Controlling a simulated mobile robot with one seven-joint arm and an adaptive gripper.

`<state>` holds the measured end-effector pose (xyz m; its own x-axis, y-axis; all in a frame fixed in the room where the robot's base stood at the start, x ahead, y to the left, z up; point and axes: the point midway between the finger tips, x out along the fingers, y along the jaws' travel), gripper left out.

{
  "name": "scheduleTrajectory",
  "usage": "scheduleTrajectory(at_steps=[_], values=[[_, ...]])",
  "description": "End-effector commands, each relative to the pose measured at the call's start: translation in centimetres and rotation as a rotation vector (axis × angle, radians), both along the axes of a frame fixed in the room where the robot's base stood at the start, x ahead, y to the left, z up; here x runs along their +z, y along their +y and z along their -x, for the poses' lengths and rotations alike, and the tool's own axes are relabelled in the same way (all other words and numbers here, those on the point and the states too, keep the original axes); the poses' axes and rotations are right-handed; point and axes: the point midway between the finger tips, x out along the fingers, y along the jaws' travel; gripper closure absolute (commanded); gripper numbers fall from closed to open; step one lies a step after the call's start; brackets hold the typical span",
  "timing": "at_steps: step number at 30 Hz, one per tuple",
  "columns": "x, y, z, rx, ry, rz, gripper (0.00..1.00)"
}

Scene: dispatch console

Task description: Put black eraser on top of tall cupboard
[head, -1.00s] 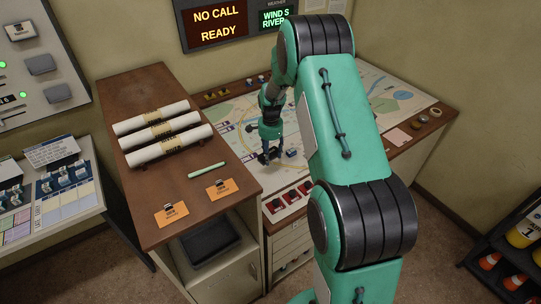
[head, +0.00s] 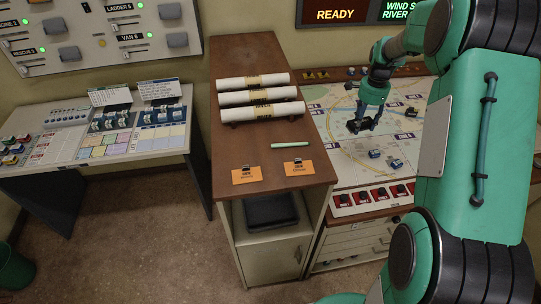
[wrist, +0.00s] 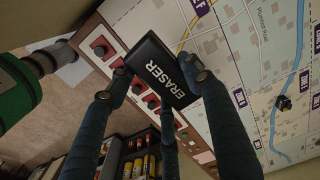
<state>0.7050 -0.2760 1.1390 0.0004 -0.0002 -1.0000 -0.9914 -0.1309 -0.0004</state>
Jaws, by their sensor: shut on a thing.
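The black eraser (wrist: 160,72), lettered ERASER in white, is held between the fingers of my gripper (wrist: 155,85) in the wrist view. In the head view my gripper (head: 362,125) is over the map table, right of the tall cupboard, with the eraser dark and small at its fingers. The tall cupboard (head: 225,108) has a brown wooden top and stands left of the map table. On its top lie three white rolls (head: 255,96), a pale green stick (head: 290,146) and two orange tags (head: 246,174).
The map table (head: 340,160) carries small model vehicles (head: 397,163) and a row of red switches (head: 375,195). A dark tray (head: 270,210) sits in the cupboard's open shelf. Bare top shows left of the tags and around the green stick.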

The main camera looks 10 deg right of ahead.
Motion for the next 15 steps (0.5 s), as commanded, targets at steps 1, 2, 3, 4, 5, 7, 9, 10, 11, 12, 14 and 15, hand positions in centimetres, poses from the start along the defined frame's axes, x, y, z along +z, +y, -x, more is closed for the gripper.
scheduleTrajectory(at_steps=[1, 2, 3, 4, 5, 7, 9, 10, 11, 12, 14, 15], values=[[2.3, -0.1, -0.2, 0.0, -0.006, 0.002, 0.76], [3.5, -0.1, -0.2, 0.0, -0.005, 0.002, 0.76], [5.0, -0.1, -0.1, 0.0, -0.005, 0.002, 0.76], [6.0, -0.1, -0.1, 0.0, -0.005, 0.002, 0.76], [7.0, 0.0, -0.1, 0.0, -0.004, 0.001, 0.76], [8.9, 0.0, -0.1, 0.0, -0.002, 0.001, 0.76], [11.0, 0.0, -0.1, 0.0, -0.003, 0.002, 0.76], [11.6, 0.0, -0.1, 0.0, -0.003, 0.002, 0.76], [12.3, 0.0, -0.1, 0.0, -0.002, 0.001, 0.76], [13.2, 0.0, -0.1, 0.0, -0.003, 0.002, 0.76], [14.5, 0.0, -0.1, 0.0, -0.002, 0.001, 0.76], [15.4, 0.0, -0.1, 0.0, -0.003, 0.002, 0.76]])
